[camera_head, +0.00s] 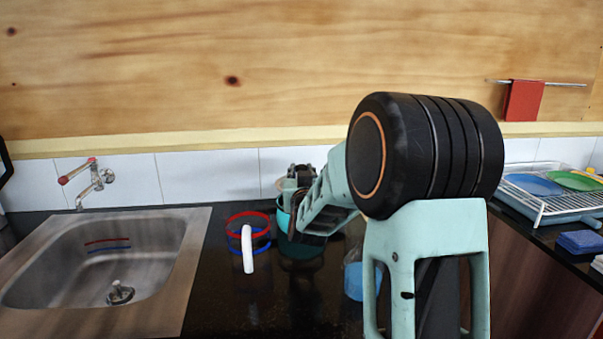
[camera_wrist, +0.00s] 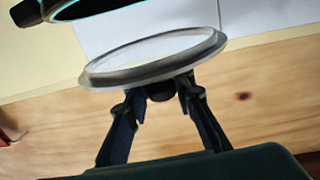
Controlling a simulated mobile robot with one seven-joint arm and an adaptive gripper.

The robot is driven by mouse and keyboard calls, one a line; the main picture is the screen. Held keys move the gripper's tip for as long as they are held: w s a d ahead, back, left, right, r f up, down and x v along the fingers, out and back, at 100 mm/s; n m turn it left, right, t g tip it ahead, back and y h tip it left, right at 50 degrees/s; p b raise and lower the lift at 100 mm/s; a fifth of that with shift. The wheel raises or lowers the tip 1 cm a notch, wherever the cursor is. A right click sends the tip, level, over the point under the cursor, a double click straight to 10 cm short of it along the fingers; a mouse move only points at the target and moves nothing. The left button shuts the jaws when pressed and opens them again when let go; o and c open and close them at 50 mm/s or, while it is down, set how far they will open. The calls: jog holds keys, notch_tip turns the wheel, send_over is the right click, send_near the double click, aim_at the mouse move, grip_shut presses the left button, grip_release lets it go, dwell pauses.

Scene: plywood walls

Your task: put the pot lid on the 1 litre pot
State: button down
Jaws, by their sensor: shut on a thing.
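The pot lid (camera_wrist: 155,57) is a clear disc with a pale grey rim, seen tilted in the wrist view. My gripper (camera_wrist: 160,90) is shut on the lid's dark knob and holds the lid up. A teal pot (camera_head: 290,246) stands on the dark counter, partly hidden by my arm; I take it to be the 1 litre pot. In the wrist view a dark pot with a teal rim (camera_wrist: 95,8) is cut off at the top left, beside the lid and apart from it. In the head view, my gripper (camera_head: 296,180) is above the pot; the lid is hard to make out.
A blue item (camera_head: 354,281) is to the right, partly behind my arm. A sink (camera_head: 105,265) is at left, a dish rack (camera_head: 555,207) with plates at right.

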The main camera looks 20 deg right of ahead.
notch_tip(320, 180, down, 4)
jog(key=b, duration=0.4)
jog(key=shift+r+b, duration=0.2)
jog(key=shift+b, duration=0.2)
jog(key=shift+f+b, duration=0.65)
jog(key=shift+b, duration=0.6)
dwell(0.6)
jog(key=c, duration=1.6)
grip_release()
jog(key=shift+s, duration=0.15)
